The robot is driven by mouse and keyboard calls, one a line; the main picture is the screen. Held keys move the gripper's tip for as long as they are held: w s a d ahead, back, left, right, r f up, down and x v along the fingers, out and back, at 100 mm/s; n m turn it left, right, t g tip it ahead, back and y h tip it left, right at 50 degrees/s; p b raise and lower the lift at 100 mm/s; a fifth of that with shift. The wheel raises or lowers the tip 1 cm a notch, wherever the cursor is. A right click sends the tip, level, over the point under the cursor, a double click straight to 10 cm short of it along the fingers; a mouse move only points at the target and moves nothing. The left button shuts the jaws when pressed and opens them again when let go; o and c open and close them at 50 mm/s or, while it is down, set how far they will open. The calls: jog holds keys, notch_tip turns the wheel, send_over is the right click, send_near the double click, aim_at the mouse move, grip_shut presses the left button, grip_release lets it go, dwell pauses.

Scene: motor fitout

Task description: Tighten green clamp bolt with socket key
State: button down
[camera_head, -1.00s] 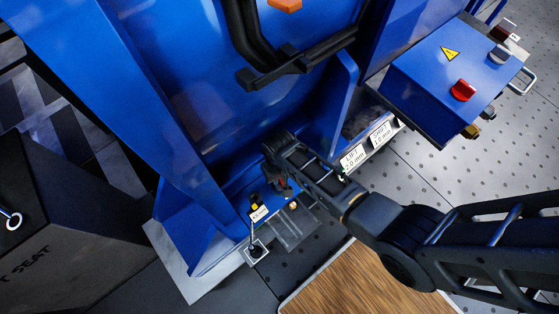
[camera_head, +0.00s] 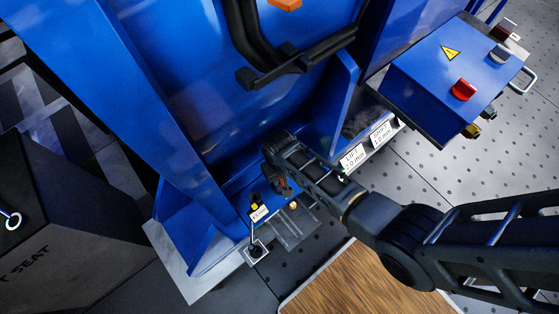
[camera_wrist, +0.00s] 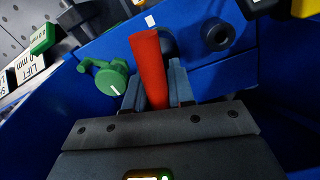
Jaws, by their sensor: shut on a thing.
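My gripper (camera_wrist: 156,85) is shut on a red cylinder (camera_wrist: 147,52), which looks like the socket key's handle; it stands up between the two grey fingers in the wrist view. The key's working end is hidden. A round green part (camera_wrist: 112,80) with a white line on its face and a small side arm sits just left of the gripper, apart from the red handle; it looks like the green clamp bolt.
A black round fitting (camera_wrist: 216,35) is on the blue surface right of the handle. A green block (camera_wrist: 42,38) and a LIFT label (camera_wrist: 32,66) are at left. In the head view, a blue control box (camera_head: 440,80) stands right and a small stand (camera_head: 257,252) below.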

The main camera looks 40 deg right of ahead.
jog(key=shift+f+b, duration=1)
jog(key=shift+f, duration=0.2)
dwell(0.6)
jog(key=shift+m, duration=1.5)
jog(key=shift+p, duration=0.3)
